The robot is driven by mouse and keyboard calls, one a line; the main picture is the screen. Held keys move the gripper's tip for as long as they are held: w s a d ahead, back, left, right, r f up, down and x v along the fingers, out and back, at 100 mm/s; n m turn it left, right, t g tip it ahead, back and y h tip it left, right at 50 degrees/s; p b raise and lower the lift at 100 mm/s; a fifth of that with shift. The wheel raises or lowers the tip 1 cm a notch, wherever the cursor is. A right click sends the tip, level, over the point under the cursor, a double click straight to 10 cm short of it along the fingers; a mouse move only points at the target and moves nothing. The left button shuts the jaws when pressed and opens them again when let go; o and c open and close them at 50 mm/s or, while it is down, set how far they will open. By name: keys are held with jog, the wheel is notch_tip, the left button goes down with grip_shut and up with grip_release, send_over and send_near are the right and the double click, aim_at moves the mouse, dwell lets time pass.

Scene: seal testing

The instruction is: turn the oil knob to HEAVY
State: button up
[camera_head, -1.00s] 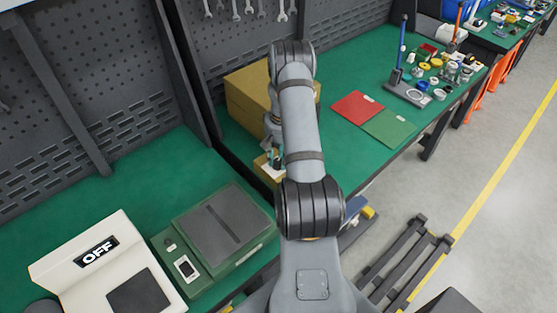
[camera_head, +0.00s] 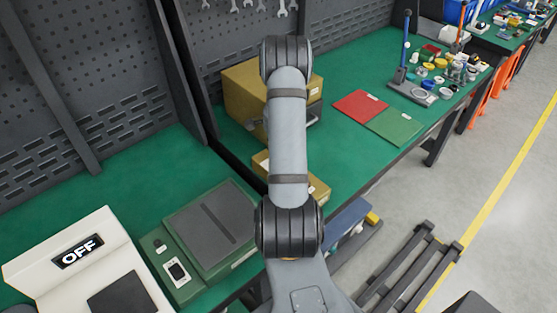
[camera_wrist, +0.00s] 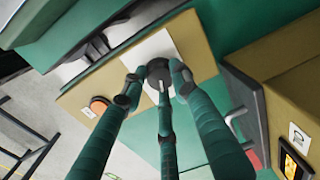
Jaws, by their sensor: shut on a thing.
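The dark round oil knob (camera_wrist: 158,66) sits on a white plate (camera_wrist: 178,44) on the tan face of a low box, in the wrist view. My gripper (camera_wrist: 157,85) has its teal fingers around the knob and is shut on it. The fingertips cover the knob's sides, and I cannot read its pointer or any HEAVY mark. In the head view the low tan box (camera_head: 316,187) shows only partly beside my arm. My gripper and the knob are hidden behind the arm there.
An orange round part (camera_wrist: 98,104) is on the same tan face. A larger tan box (camera_head: 242,92) stands behind on the green bench. A red mat (camera_head: 360,104) and a green mat (camera_head: 395,127) lie to the right.

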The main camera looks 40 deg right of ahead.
jog(key=shift+m+b, duration=0.55)
jog(key=shift+m, duration=0.15)
jog(key=o, duration=1.1)
jog(key=shift+o, duration=0.2)
jog(key=shift+r, duration=0.1)
notch_tip(320, 180, up, 12)
jog(key=shift+s, duration=0.25)
jog(key=shift+f, duration=0.2)
